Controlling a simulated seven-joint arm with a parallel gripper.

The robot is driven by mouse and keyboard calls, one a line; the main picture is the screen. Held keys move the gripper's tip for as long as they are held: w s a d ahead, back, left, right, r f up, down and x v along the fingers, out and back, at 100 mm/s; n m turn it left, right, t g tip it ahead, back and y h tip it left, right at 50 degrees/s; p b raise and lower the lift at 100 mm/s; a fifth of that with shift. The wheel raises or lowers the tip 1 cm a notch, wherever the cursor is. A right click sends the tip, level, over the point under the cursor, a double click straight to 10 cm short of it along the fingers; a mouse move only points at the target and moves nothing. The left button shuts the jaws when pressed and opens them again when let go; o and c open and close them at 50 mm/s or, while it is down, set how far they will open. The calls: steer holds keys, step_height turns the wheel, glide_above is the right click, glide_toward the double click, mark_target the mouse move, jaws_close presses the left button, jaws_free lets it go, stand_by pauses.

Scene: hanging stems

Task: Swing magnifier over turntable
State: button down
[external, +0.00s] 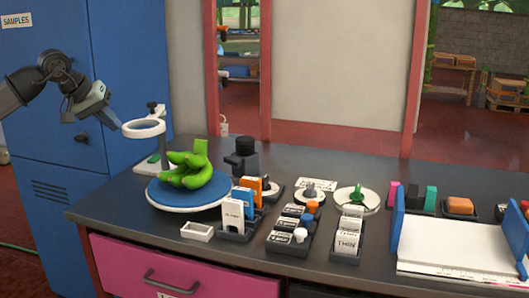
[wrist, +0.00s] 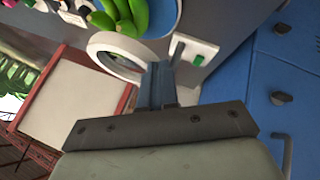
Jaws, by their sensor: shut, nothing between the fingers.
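The magnifier is a white ring (external: 144,128) on a stand (external: 153,165) at the back left of the bench. The blue turntable (external: 160,193) is in front of it, with a bunch of green bananas (external: 190,172) on top. The ring is raised near the turntable's back left side; how far it overlaps is unclear. My gripper (external: 116,122) is shut and empty, just left of the ring. In the wrist view, my closed fingers (wrist: 157,78) overlap the right edge of the ring (wrist: 97,58), between it and the stand (wrist: 192,52). Contact cannot be told.
A blue cabinet (external: 40,150) stands left of the bench, close to my arm. Card holders (external: 235,225), a small white tray (external: 197,231) and a dark bottle-like object (external: 243,158) are around the turntable. Open air lies above the bench.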

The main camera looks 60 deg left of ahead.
mark_target(159, 127)
steer(key=w+d+n, duration=0.1)
steer(key=w, duration=0.1)
steer(key=w+d+n+y, duration=0.1)
steer(key=w+d, duration=0.1)
steer(key=w, duration=0.1)
steer(key=w+d, duration=0.2)
steer(key=w, duration=0.1)
steer(key=shift+w+n+g+y, duration=0.2)
steer(key=shift+n+g+y, duration=0.1)
steer(key=shift+n+g, duration=0.1)
steer(key=shift+w+d, duration=0.3)
steer(key=shift+w, duration=0.55)
